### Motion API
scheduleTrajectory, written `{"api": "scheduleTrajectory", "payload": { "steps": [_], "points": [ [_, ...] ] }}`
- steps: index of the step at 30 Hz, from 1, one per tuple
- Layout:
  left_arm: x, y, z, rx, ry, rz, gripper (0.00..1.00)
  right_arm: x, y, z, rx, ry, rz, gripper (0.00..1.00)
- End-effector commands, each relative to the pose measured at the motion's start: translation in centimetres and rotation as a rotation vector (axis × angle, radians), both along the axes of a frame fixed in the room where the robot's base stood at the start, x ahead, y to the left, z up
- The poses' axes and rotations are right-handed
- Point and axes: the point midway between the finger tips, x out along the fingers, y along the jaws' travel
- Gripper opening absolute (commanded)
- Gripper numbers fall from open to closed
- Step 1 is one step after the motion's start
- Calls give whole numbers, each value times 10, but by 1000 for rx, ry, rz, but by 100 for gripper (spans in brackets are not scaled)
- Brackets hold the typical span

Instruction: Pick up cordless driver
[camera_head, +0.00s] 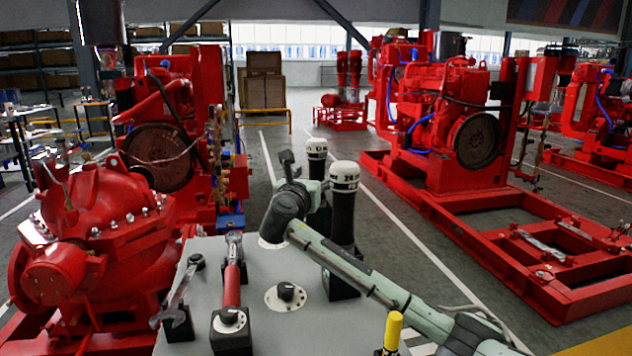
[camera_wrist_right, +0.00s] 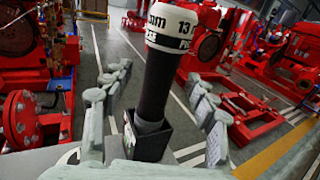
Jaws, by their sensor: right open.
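In the right wrist view, one such tool (camera_wrist_right: 157,85) stands in a black holder, seen between the spread fingers of my right gripper (camera_wrist_right: 160,95). The fingers show no clear contact. I cannot tell which of the two it is. My left gripper is not in view.
The grey bench (camera_head: 270,325) also carries a wrench (camera_head: 178,292), a red-handled tool (camera_head: 232,285) in a black holder and a black knob (camera_head: 286,291). A yellow handle (camera_head: 393,330) stands at the lower right. A red pump (camera_head: 95,225) crowds the left.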

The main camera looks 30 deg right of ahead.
Motion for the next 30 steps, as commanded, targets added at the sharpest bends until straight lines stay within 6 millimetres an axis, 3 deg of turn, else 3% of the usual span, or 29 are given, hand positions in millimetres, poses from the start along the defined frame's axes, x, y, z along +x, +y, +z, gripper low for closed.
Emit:
{"api": "scheduleTrajectory", "payload": {
  "steps": [6,15,27,30],
  "points": [
    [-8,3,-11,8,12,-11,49,23,-21,2,1,-1,-1,58],
    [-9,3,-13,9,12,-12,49,28,-25,1,2,-2,1,58],
    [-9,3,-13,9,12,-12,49,27,-24,1,2,-2,1,8],
    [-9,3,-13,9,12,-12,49,27,-24,1,2,-2,1,0]
  ]
}}
